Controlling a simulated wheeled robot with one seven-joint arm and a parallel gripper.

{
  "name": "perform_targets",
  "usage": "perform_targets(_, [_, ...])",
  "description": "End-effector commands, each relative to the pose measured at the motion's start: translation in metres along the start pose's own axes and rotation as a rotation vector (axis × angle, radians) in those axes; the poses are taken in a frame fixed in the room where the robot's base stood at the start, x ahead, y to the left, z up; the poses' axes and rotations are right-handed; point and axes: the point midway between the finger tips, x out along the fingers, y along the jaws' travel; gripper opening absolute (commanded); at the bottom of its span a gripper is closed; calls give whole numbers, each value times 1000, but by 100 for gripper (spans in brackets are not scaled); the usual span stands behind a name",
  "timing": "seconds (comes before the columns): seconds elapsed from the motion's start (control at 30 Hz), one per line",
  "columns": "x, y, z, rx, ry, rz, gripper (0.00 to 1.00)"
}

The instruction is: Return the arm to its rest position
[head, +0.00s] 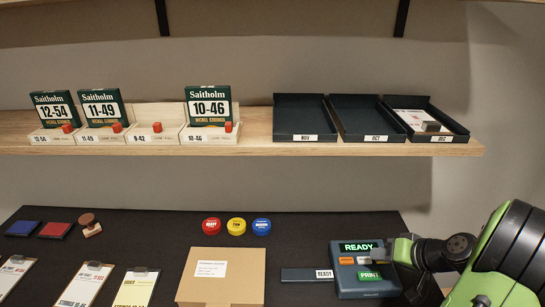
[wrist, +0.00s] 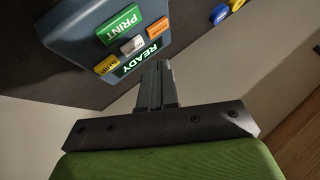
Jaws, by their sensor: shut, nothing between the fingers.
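My arm (head: 505,245) reaches in from the right side of the head view, with green and black links. My gripper (wrist: 157,75) shows in the wrist view with its two fingers together and nothing between them. It points toward a blue-grey label printer (wrist: 85,40) with a green READY display and a green PRINT button. The printer also shows in the head view (head: 345,283), at the right of the dark bench. My arm's end hides part of the printer's right side. I cannot tell whether the fingers touch it.
A wooden shelf (head: 255,146) above carries string packs in holders and dark trays (head: 305,115). On the bench lie a cardboard box (head: 222,285), a dark READY plate (head: 305,275), red, yellow and blue round tins (head: 236,226), clipboards, ink pads and a stamp.

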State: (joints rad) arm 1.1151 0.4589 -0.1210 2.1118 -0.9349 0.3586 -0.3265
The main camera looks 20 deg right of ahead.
Motion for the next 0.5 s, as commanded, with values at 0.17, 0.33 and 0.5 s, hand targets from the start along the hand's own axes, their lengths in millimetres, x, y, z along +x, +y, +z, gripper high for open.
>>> perform_targets(0.17, [0, -56, 5, -108, -90, 34, 0])
perform_targets(0.33, [-22, -158, 49, -313, -235, 151, 0])
perform_targets(0.5, [-72, -215, 111, -458, -260, 256, 0])
